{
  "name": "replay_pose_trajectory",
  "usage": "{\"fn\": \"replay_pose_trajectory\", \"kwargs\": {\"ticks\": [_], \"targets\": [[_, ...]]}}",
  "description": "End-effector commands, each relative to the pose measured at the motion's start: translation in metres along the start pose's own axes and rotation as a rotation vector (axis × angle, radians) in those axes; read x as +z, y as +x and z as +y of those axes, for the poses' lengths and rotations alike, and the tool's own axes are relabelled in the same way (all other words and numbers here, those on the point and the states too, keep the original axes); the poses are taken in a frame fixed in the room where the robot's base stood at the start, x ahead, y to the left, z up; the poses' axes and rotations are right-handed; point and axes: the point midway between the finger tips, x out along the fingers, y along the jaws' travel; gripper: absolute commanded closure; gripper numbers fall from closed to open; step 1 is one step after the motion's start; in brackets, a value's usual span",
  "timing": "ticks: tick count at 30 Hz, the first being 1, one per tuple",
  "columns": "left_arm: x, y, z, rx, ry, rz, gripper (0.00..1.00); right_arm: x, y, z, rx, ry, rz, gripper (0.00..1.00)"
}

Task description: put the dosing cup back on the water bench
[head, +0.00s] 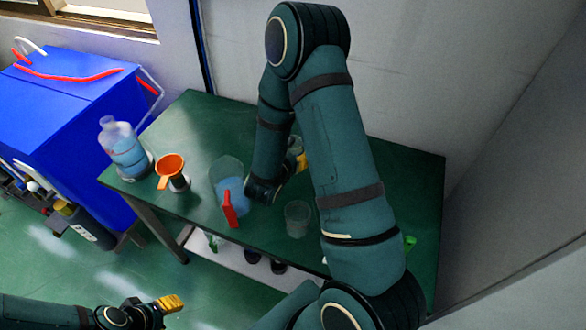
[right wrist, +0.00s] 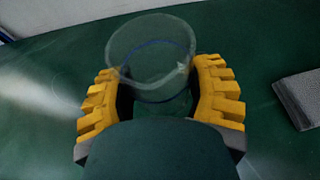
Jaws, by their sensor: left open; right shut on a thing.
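A clear cup with a blue line, apparently the dosing cup (right wrist: 150,50), stands between the yellow fingers of my right gripper (right wrist: 162,100) in the right wrist view. The right gripper is shut on it, over the green water bench (right wrist: 55,110). I cannot tell whether the cup touches the bench top. In the head view, my right arm hides the cup and most of the right gripper (head: 300,155); only a bit of yellow finger shows above the bench (head: 205,120). My left gripper (head: 172,303) is open and empty, low at the left, away from the bench.
A bottle of blue liquid (head: 124,150), an orange funnel (head: 170,165), a red-handled jug (head: 228,178) and another clear cup (head: 297,219) stand on the bench. A grey block (right wrist: 300,97) lies right of the held cup. A blue cabinet (head: 75,105) stands left; a wall is behind.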

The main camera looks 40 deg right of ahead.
Motion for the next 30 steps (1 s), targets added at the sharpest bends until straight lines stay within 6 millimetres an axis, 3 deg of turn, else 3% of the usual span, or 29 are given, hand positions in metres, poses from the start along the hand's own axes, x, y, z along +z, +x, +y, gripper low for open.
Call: {"fn": "replay_pose_trajectory", "kwargs": {"ticks": [14, 26, 27, 29, 30], "targets": [[-0.002, 0.014, -0.005, 0.000, 0.001, 0.007, 0.53, -0.046, 0.019, 0.000, 0.001, 0.000, 0.000, 0.84], [-0.002, 0.014, -0.005, 0.000, 0.001, 0.007, 0.53, -0.049, 0.020, 0.001, 0.002, 0.000, -0.001, 0.84], [-0.002, 0.014, -0.005, 0.000, 0.001, 0.007, 0.53, -0.049, 0.020, 0.001, 0.002, 0.001, -0.001, 0.28], [-0.002, 0.014, -0.005, 0.000, 0.001, 0.007, 0.53, -0.049, 0.020, 0.001, 0.002, 0.001, -0.001, 0.10], [-0.002, 0.014, -0.005, 0.000, 0.001, 0.007, 0.53, -0.049, 0.020, 0.001, 0.002, 0.001, -0.001, 0.10]]}}
